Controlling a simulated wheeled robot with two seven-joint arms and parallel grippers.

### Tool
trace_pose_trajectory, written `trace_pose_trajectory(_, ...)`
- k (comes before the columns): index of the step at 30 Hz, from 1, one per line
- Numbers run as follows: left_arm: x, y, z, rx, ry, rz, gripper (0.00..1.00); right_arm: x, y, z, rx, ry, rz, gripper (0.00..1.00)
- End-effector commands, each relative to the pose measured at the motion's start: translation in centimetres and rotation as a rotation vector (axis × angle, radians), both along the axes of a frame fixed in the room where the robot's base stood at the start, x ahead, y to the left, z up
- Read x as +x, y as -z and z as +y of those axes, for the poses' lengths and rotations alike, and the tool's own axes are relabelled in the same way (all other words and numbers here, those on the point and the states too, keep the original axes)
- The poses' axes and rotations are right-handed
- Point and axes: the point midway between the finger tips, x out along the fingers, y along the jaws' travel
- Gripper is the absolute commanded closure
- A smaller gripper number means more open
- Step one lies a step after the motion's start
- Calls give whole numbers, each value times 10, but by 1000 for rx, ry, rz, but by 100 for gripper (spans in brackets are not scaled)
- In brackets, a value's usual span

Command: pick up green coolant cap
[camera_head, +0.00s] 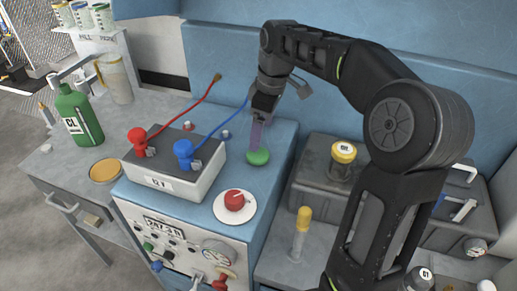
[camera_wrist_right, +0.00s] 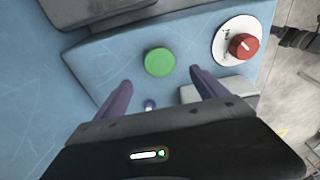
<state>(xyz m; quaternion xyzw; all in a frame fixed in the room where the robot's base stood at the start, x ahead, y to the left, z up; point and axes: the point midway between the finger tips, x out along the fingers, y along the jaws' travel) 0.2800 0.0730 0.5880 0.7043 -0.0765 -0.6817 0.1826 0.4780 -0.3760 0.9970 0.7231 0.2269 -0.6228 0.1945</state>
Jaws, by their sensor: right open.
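The green coolant cap (camera_head: 257,157) is a round green disc on the blue top of the machine cabinet. It also shows in the right wrist view (camera_wrist_right: 159,62). My right gripper (camera_head: 256,138) is above the cap in the head view, pointing down. In the right wrist view the gripper (camera_wrist_right: 158,88) is open and empty, with its two purple fingers apart and the cap beyond and between their tips. I cannot tell whether a finger touches the cap. My left gripper does not show.
A red knob (camera_head: 235,200) on a white dial sits near the cap. A grey battery box (camera_head: 172,185) with red and blue clamps stands to its left. A green bottle (camera_head: 80,117) stands on the left bench. A yellow-lidded jar (camera_head: 342,160) is on the right.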

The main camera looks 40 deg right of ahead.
Motion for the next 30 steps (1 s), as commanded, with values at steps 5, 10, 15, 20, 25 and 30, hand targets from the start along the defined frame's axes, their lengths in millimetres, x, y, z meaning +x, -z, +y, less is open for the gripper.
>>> trace_pose_trajectory(5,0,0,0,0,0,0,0,0,0,0,0,0,0,18)
trace_pose_trajectory(10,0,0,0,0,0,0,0,1,12,1,0,0,3,18)
trace_pose_trajectory(15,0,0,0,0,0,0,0,3,26,2,0,0,0,18)
trace_pose_trajectory(20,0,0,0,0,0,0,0,3,26,2,0,0,-1,18)
trace_pose_trajectory(25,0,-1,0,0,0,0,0,3,29,2,0,1,0,18)
trace_pose_trajectory(30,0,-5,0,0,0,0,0,4,49,2,1,1,4,18)
